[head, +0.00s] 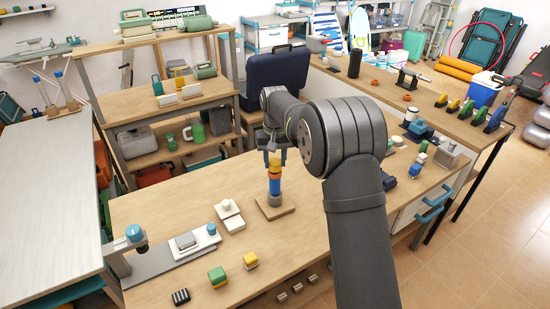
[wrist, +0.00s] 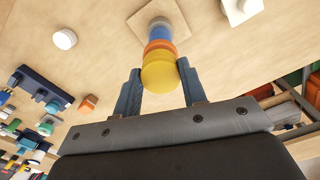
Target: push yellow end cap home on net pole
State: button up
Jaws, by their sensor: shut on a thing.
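The net pole stands upright on a square wooden base (head: 263,212) on the workbench. Its shaft shows a blue section (head: 275,186) with a grey foot below it and an orange band above. The yellow end cap (wrist: 160,74) is at the top of the pole, in line with it, and looks round and smooth in the wrist view. My gripper (head: 275,155) is directly above the pole, pointing down, and its two blue fingers are shut on the cap from both sides. The cap's lower rim is hard to see, so I cannot tell whether a gap is left at the orange band.
Left of the pole are white blocks (head: 230,215) and a grey fixture (head: 170,257) with blue knobs. Green (head: 217,276) and yellow (head: 250,260) blocks lie near the front edge. Several small parts crowd the bench to the right. The wood just around the base is clear.

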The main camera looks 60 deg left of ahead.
aim_at(275, 162)
jog(key=shift+f, duration=0.45)
jog(key=o, duration=1)
jog(key=shift+r, duration=0.1)
notch_tip(275, 162, up, 17)
jog(key=shift+r, duration=0.1)
notch_tip(275, 162, down, 18)
jog(key=shift+r, duration=0.5)
